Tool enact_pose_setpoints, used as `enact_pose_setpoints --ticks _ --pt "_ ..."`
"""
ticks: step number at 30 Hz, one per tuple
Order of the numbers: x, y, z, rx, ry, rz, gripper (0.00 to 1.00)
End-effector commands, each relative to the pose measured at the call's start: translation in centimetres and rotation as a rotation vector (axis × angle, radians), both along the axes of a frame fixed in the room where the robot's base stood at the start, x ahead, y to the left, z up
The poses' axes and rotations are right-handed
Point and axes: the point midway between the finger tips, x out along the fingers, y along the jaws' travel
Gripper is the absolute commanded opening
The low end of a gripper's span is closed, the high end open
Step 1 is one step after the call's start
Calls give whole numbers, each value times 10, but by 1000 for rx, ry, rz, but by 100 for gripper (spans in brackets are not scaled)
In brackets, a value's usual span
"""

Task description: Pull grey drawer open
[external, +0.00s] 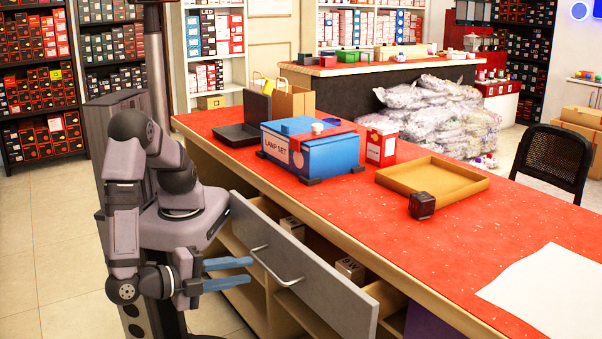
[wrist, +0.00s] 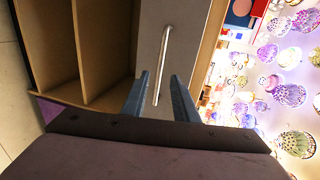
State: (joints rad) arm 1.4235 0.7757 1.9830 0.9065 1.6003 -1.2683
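The grey drawer front (external: 300,258) sits below the red counter. It stands out from the counter edge, and boxes show in the gap behind it. Its pale bar handle (external: 275,265) is on the outer face. My gripper (external: 251,271) is open, with its two blue-grey fingers pointing at the handle. In the wrist view, the grey drawer front (wrist: 190,32) is ahead, and the handle (wrist: 162,68) shows between the fingertips of my gripper (wrist: 158,82). The fingers look apart from the handle; the exact distance is hard to tell.
Open wooden shelves (wrist: 100,40) lie beside and below the drawer front. On the red counter (external: 345,200) are a blue lamp box (external: 322,158), a brown tray (external: 445,178) and a dark small cube (external: 422,206). The tiled floor (external: 60,250) at left is clear.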

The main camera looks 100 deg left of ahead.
Motion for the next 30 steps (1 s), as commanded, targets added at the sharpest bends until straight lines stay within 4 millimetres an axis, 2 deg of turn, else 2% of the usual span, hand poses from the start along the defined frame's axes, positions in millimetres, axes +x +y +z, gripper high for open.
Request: enact_pose_setpoints --ticks 8,14,20,30 --pt "0 0 1 1 -1 1 27" --pt "7 8 17 0 0 33 27" --pt "22 27 56 -6 -1 116 27" --pt "51 79 138 -21 -7 310 27"
